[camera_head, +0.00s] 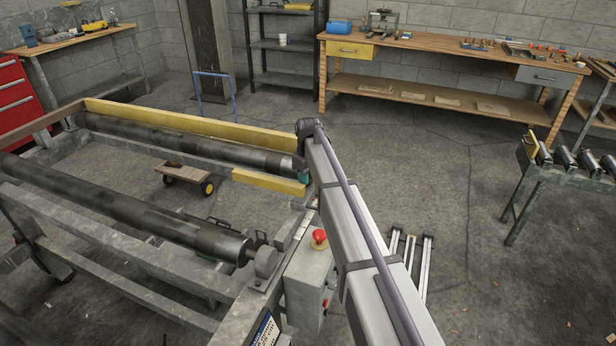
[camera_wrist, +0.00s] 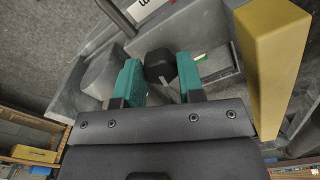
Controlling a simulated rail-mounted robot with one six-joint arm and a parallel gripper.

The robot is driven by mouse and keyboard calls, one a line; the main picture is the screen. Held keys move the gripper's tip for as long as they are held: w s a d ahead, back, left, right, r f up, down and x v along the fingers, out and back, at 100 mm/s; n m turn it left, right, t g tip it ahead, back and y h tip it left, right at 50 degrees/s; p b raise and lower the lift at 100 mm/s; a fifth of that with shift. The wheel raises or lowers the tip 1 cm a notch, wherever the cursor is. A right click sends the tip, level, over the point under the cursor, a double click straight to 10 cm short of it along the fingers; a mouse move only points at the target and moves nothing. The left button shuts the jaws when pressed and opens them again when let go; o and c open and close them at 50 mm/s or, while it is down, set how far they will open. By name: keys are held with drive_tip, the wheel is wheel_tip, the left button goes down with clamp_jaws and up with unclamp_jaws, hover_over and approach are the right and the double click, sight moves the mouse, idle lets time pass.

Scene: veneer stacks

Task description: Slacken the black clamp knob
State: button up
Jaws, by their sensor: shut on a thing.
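The black clamp knob (camera_wrist: 160,65) shows in the wrist view as a dark faceted head. It lies between the two teal finger pads of my gripper (camera_wrist: 159,76). The pads press on its left and right sides, so the gripper is shut on it. In the camera_head view, only a bit of teal of my gripper (camera_head: 303,177) shows below my arm, by the end of the back roller. The knob is hidden there.
A yellow bar (camera_wrist: 268,65) stands close right of my fingers. The roller frame (camera_head: 120,257) fills the left, with a back roller (camera_head: 180,146) and front roller (camera_head: 120,209). A control box with a red button (camera_head: 319,237) stands beside my arm. Floor to the right is mostly clear.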

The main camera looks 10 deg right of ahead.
drive_tip(key=shift+n, duration=1.1)
drive_tip(key=o, duration=0.9)
wheel_tip(320, 180, up, 11)
drive_tip(key=p, duration=1)
drive_tip(key=shift+f+p, duration=0.1)
drive_tip(key=shift+p, duration=0.3)
